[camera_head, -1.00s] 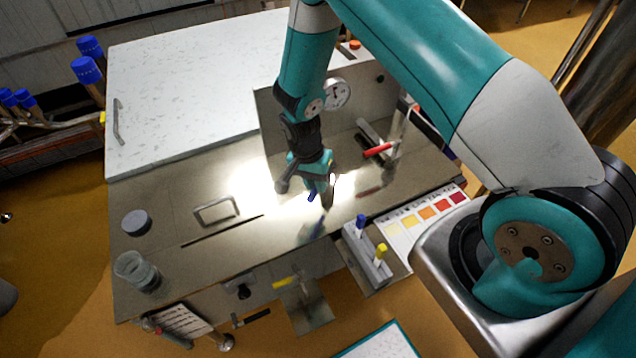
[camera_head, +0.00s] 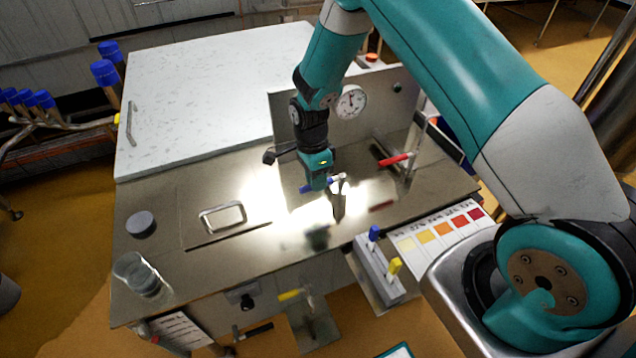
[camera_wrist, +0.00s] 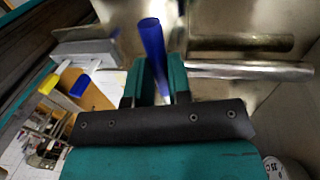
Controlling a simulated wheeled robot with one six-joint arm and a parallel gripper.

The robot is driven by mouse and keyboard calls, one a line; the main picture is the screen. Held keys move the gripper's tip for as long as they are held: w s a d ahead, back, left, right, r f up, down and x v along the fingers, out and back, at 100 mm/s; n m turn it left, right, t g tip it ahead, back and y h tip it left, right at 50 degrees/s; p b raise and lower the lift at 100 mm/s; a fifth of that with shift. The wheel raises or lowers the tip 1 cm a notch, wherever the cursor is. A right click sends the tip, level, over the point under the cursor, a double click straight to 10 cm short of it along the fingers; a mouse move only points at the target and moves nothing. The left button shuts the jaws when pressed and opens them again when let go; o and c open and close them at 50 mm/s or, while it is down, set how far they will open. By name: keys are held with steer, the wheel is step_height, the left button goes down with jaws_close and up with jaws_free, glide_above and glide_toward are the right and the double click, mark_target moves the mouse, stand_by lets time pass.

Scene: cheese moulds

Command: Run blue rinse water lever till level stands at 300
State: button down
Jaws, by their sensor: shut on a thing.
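The blue lever (camera_head: 306,188) is at the metal tap (camera_head: 339,200) on the steel worktop. In the wrist view the blue handle (camera_wrist: 152,42) stands between the two teal fingers of my gripper (camera_wrist: 156,78), and its free end sticks out beyond them. My gripper (camera_head: 318,182) is shut on it. In the head view the handle lies roughly sideways, partly hidden by my fingers. A clear glass beaker (camera_head: 137,273) stands at the worktop's front left corner. I cannot read any level mark or the number 300.
A red lever (camera_head: 395,160) and a round dial gauge (camera_head: 351,102) are behind and right of my gripper. A rack with a blue-capped and a yellow-capped piece (camera_head: 380,268) and a colour chart (camera_head: 440,232) are at the front right. A white lid (camera_head: 210,85) covers the back left.

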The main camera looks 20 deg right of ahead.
steer(key=shift+w, duration=0.2)
stand_by(0.3)
steer(key=c, duration=1.1)
jaws_free()
steer(key=shift+o, duration=0.2)
steer(key=shift+r, duration=0.1)
steer(key=w+r+b, duration=0.3)
steer(key=r, duration=1.4)
steer(key=shift+w+d, duration=0.1)
steer(key=shift+w, duration=0.05)
